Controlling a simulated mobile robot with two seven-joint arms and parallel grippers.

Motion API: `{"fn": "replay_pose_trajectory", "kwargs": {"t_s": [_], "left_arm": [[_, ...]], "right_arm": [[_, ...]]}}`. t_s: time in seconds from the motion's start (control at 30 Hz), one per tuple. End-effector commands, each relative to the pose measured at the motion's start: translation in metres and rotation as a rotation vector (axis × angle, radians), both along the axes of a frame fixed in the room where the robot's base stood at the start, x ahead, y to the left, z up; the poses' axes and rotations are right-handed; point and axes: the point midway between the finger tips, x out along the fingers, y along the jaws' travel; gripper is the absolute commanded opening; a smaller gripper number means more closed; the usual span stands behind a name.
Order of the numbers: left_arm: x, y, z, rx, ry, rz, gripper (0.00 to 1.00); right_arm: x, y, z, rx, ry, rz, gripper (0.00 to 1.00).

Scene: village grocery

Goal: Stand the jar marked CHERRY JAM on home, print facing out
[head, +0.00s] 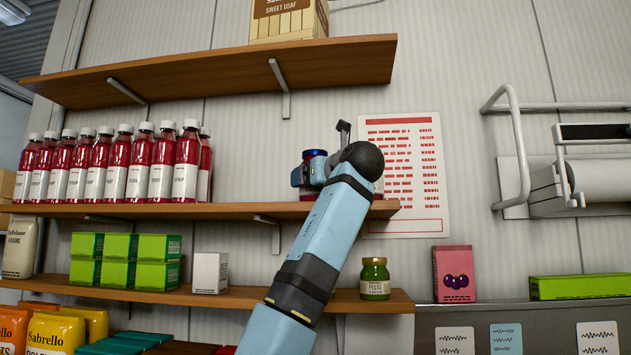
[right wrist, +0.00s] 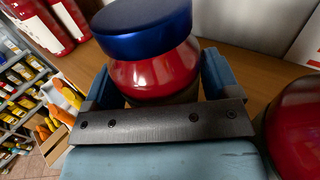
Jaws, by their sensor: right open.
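A jar with a blue lid and red contents (head: 314,154) stands on the middle shelf, mostly hidden by my right gripper in the head view. In the right wrist view the same jar (right wrist: 155,72) fills the space between the fingers of my right gripper (right wrist: 157,82). The right gripper (head: 312,174) is open around the jar, one finger on each side. The jar's print is not visible, so I cannot read whether it says CHERRY JAM. A second red jar (right wrist: 298,125) is close by at the right edge of the wrist view. My left gripper is not in view.
Several red bottles (head: 150,165) line the left of the middle shelf (head: 240,210). The lower shelf (head: 335,299) holds green boxes (head: 120,246), a white box (head: 210,272) and a green PESTO jar (head: 375,279). An upper shelf (head: 215,72) overhangs. A wall chart (head: 405,165) is behind my arm.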

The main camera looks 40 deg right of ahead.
Motion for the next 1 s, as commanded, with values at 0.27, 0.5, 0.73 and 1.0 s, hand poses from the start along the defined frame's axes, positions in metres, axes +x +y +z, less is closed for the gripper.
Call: {"fn": "replay_pose_trajectory", "kwargs": {"t_s": [0.27, 0.5, 0.73, 1.0], "left_arm": [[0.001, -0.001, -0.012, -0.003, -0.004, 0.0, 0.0], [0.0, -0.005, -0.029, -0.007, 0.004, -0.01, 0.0], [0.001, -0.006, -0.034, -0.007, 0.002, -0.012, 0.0], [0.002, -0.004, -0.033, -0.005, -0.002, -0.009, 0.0]], "right_arm": [[-0.038, 0.01, 0.0, 0.0, -0.006, -0.001, 0.82], [-0.087, 0.022, 0.0, 0.0, -0.004, 0.001, 0.82], [-0.113, 0.028, 0.002, -0.001, -0.001, 0.001, 0.82], [-0.117, 0.029, 0.003, -0.001, -0.001, 0.0, 0.82]]}}
